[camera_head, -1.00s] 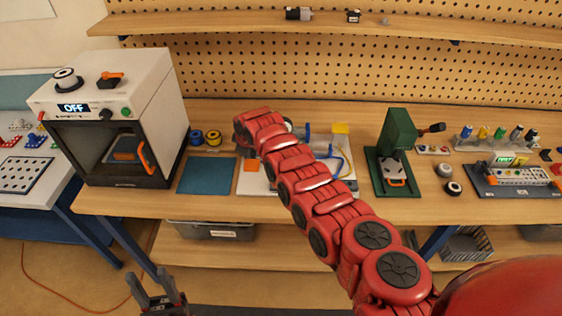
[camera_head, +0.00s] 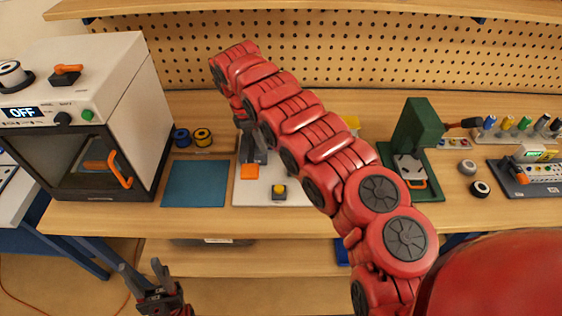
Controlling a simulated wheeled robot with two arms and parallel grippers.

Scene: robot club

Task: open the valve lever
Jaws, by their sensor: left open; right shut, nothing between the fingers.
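A white board (camera_head: 262,192) lies on the bench with an orange square and a yellow-topped button (camera_head: 279,190) on it. My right arm covers much of the board, and I cannot make out a valve lever there. My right gripper (camera_head: 253,158) points down over the board's left part, shut and empty; its contact with anything is unclear. My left gripper (camera_head: 140,264) is open and empty in front of the bench, low at the left. An orange-handled part (camera_head: 66,73) sits on top of the white machine; I cannot tell whether it is the valve lever.
The white machine (camera_head: 120,95) with an OFF display stands at the left. A blue mat (camera_head: 196,184) lies between it and the board. A green press (camera_head: 416,130) stands right of my arm. A pegboard backs the bench, with a shelf above.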

